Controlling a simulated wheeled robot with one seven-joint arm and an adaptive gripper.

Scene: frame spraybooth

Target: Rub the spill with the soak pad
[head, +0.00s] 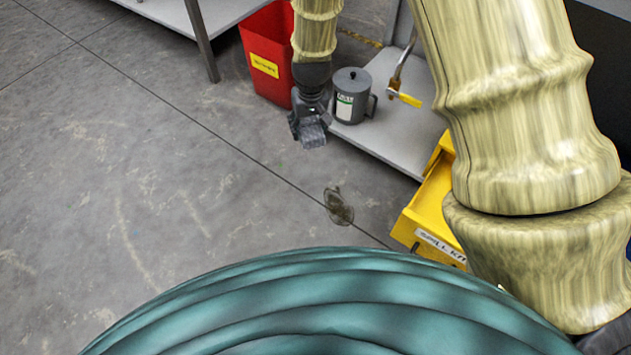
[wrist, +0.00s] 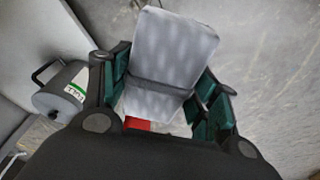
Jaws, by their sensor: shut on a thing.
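The spill (head: 339,206) is a small dark, wet-looking patch on the grey concrete floor in the head view. My gripper (head: 310,122) points down in the head view, above and to the left of the spill in the picture, apart from it. It is shut on the soak pad (head: 312,135), a grey block. The wrist view shows the soak pad (wrist: 170,50) between the dark green finger pads of my gripper (wrist: 165,95). The spill cannot be made out in the wrist view.
A grey lidded can (head: 350,97) stands on a low grey shelf (head: 405,148) beside my gripper, with a yellow-handled tool (head: 403,97) there. A red bin (head: 270,62) stands behind. A yellow spill kit box (head: 432,215) is right of the spill. Floor on the left is clear.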

